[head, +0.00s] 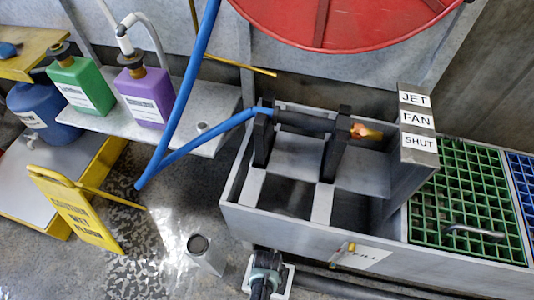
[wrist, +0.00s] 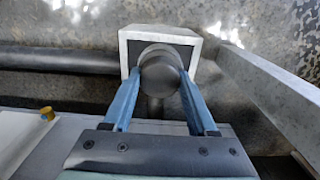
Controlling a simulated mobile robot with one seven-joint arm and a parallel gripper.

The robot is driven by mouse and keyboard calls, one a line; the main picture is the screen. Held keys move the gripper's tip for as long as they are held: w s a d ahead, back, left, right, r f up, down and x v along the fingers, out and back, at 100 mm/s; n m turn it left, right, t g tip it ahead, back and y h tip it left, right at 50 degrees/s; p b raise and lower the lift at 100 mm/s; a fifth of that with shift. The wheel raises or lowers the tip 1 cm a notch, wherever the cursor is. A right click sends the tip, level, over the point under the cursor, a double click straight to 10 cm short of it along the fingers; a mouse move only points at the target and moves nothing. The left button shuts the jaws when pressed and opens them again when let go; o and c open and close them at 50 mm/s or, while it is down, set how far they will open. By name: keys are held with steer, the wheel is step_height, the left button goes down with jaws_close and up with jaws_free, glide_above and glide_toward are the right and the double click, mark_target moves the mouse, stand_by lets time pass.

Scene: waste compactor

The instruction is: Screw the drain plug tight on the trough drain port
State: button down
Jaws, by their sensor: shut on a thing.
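In the wrist view my gripper (wrist: 160,80) is shut on the round dark drain plug (wrist: 160,68), with one blue finger on each side of it. The plug sits in front of a pale square block (wrist: 190,40), which appears to be the drain port. A dark pipe runs left from the block. In the head view my gripper (head: 267,268) is low at the front of the grey trough (head: 300,233), and it hides the plug. The thread is hidden, so I cannot tell how far the plug is screwed in.
A yellow floor sign (head: 77,215) and blue hose (head: 180,110) are farther left. A green grate (head: 470,195) covers the trough's right part.

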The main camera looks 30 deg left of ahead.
steer(key=shift+w, duration=0.1)
steer(key=m, duration=0.5)
steer(key=shift+c, duration=0.6)
jaws_free()
steer(key=shift+c, duration=0.4)
